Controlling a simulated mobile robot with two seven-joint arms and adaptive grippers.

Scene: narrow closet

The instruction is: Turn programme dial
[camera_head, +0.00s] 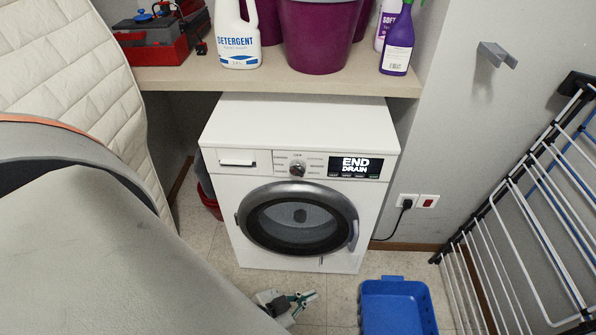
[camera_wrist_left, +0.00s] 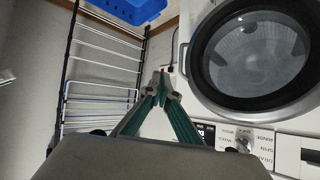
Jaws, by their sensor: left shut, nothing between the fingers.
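The programme dial (camera_head: 297,169) is a round metallic knob in the middle of the front panel of the white washing machine (camera_head: 300,120). Printed programme labels surround it, and the display (camera_head: 355,167) to its right reads "END DRAIN". My left gripper (camera_head: 309,297) is low in front of the machine, below its round door (camera_head: 298,219), shut and empty, apart from the dial. In the left wrist view, which looks upside down, its green fingertips (camera_wrist_left: 162,77) meet beside the door, and the dial (camera_wrist_left: 243,144) shows at the lower right. My right gripper is not in view.
A shelf (camera_head: 270,80) with detergent (camera_head: 238,35), a purple bucket (camera_head: 318,35) and bottles overhangs behind the machine. A blue basket (camera_head: 397,305) lies on the floor. A drying rack (camera_head: 520,215) stands at right, a quilted ironing board (camera_head: 85,85) at left.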

